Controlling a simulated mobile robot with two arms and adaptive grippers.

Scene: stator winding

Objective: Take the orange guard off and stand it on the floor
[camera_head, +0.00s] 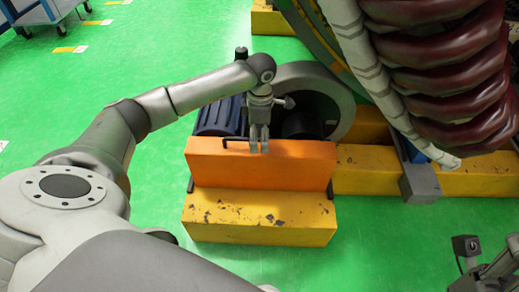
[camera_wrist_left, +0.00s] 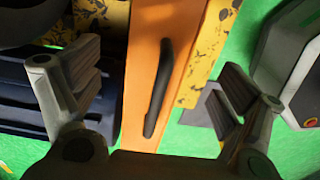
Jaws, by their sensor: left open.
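The orange guard (camera_head: 290,168) stands upright along the yellow base block (camera_head: 260,218), in front of the motor. Its black handle (camera_wrist_left: 160,85) is on the guard's top edge and also shows in the head view (camera_head: 235,145). My left gripper (camera_head: 259,143) is at the guard's top edge by the handle, pointing down. In the left wrist view its open fingers (camera_wrist_left: 158,95) are spread on either side of the guard and handle, with nothing gripped. A grey jointed part at the lower right, probably my right gripper (camera_head: 485,268), is partly cut off; its jaw state is unclear.
A dark blue motor (camera_head: 220,116) and a grey round wheel (camera_head: 320,95) stand close behind the guard. Large dark red coils (camera_head: 445,75) hang at the upper right. A blue cart (camera_head: 45,14) is at the far left. The green floor (camera_head: 60,120) has clear room at left.

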